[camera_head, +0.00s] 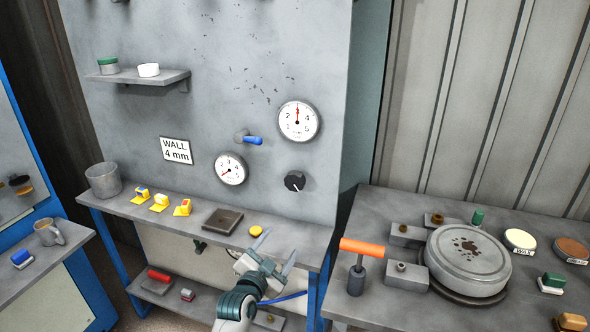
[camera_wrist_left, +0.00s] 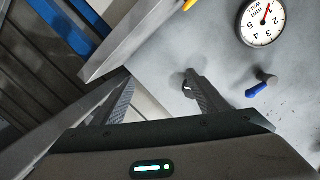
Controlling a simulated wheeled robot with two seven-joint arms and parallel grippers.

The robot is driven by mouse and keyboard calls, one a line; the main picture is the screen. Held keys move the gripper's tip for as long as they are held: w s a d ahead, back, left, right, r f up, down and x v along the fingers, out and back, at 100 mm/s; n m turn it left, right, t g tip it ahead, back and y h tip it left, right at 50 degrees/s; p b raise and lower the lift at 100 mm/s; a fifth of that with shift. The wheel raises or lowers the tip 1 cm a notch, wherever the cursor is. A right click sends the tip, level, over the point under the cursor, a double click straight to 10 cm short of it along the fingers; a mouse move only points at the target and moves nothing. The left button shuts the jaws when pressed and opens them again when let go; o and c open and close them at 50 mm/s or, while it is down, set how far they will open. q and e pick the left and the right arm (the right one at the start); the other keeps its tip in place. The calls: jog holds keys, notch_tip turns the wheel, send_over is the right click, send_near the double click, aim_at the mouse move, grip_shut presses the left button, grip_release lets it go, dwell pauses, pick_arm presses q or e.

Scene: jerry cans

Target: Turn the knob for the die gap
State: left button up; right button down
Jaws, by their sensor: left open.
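A black knob (camera_head: 294,181) with a white mark sits on the grey wall panel, right of the small gauge (camera_head: 229,168) and below the large gauge (camera_head: 298,121). My left gripper (camera_head: 277,249) is open and empty, below the knob at the shelf's front edge, fingers pointing up toward the panel. In the left wrist view the knob (camera_wrist_left: 188,86) is partly hidden behind one finger of the gripper (camera_wrist_left: 158,88). They look apart. The gauge marked "mm WALL" (camera_wrist_left: 263,22) shows at upper right. My right gripper is not in view.
A blue-handled valve (camera_head: 250,139) and a "WALL 4 mm" sign (camera_head: 176,150) are on the panel. An orange-handled tool (camera_head: 361,248) stands on the right-hand bench.

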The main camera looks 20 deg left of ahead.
pick_arm(q)
jog(key=t, duration=0.1)
send_near(293, 184)
jog(key=s, duration=0.6)
jog(key=shift+w+m+p, duration=0.3)
jog(key=shift+m+p, duration=0.1)
jog(key=shift+p, duration=0.05)
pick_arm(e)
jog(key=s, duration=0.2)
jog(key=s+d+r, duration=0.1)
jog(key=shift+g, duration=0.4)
pick_arm(q)
jog(key=shift+w, duration=0.15)
jog(key=w+p, duration=0.1)
jog(key=w, duration=0.6)
jog(key=w+p, duration=0.2)
jog(key=w, duration=0.6)
jog(key=shift+w+d+f, duration=0.1)
jog(key=shift+w+d, duration=0.15)
jog(key=shift+w, duration=0.8)
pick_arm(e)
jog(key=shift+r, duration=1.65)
pick_arm(q)
jog(key=c, duration=1.1)
